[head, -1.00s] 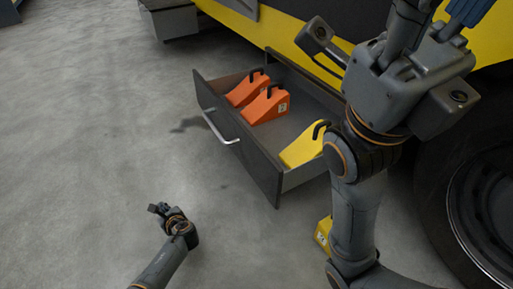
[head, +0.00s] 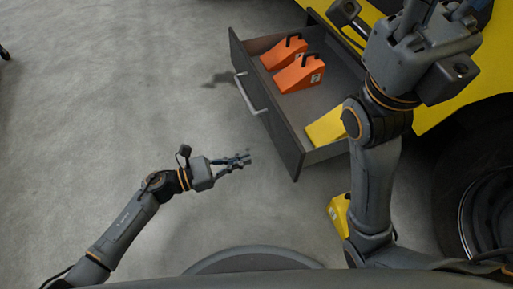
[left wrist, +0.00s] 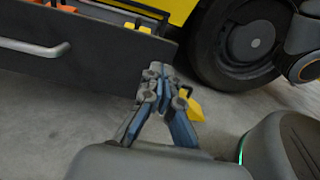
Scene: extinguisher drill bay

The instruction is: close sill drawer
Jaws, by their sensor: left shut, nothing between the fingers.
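The sill drawer (head: 280,127) stands pulled out from the yellow vehicle in the head view. Its dark front panel and pale bar handle (head: 250,94) face left. Two orange wedges (head: 300,73) and a yellow wedge (head: 326,127) lie inside. My left gripper (head: 247,158) is shut and empty, left of the panel's near end and apart from it. In the left wrist view its closed fingers (left wrist: 158,72) show before the drawer front (left wrist: 95,52), with the handle (left wrist: 32,47) at left. My right gripper (head: 470,8) is only partly visible at the top right; its fingers are unclear.
The yellow vehicle body (head: 480,85) and a large black tyre (head: 480,200) stand at the right. Another yellow wedge (head: 338,216) is on the floor beside my right arm. Bare concrete floor (head: 120,90) lies open to the left of the drawer.

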